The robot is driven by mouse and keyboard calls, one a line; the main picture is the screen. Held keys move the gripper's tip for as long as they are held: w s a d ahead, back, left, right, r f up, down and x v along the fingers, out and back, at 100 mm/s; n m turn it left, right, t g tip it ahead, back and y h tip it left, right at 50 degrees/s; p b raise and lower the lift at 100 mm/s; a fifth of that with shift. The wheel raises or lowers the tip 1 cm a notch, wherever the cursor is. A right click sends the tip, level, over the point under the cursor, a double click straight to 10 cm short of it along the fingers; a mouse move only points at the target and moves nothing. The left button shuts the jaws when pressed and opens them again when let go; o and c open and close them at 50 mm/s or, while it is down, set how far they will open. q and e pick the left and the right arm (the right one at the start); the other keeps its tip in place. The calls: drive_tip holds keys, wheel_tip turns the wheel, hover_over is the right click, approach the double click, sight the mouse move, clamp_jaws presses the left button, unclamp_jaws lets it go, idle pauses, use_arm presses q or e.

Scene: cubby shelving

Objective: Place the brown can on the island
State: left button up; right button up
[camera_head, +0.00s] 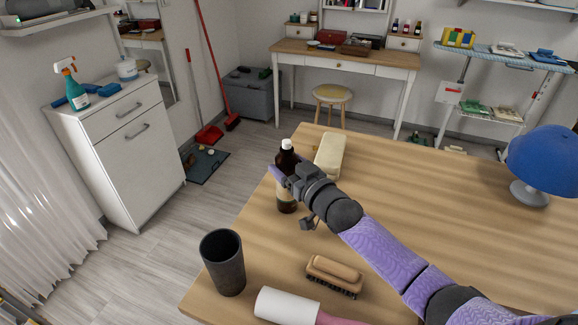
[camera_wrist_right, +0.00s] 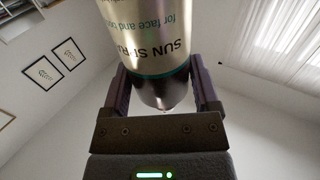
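The brown can (camera_head: 287,203) is a dark brown, upright container with a white top and a pale label. It also shows in the right wrist view (camera_wrist_right: 155,45), where its label reads "SUN" and "for face and". My right gripper (camera_head: 284,175) is closed around it, with one finger on each side in the wrist view (camera_wrist_right: 162,90). In the head view the can appears over the left part of the wooden island (camera_head: 450,185). I cannot tell whether its base touches the top. My left gripper is not in view.
On the island, a black cup (camera_head: 223,262), a brush (camera_head: 334,276) and a lint roller (camera_head: 288,307) stand or lie nearer me. A cream block-like item (camera_head: 330,155) lies close behind the can. The middle right is clear.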

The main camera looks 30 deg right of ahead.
drive_tip(key=shift+o, duration=1.1)
drive_tip(key=shift+r, duration=0.2)
drive_tip(key=s+d+p, duration=0.1)
drive_tip(key=s+p, duration=0.5)
drive_tip(key=s, duration=0.1)
drive_tip(key=shift+s, duration=0.2)
drive_tip(key=shift+f, duration=0.1)
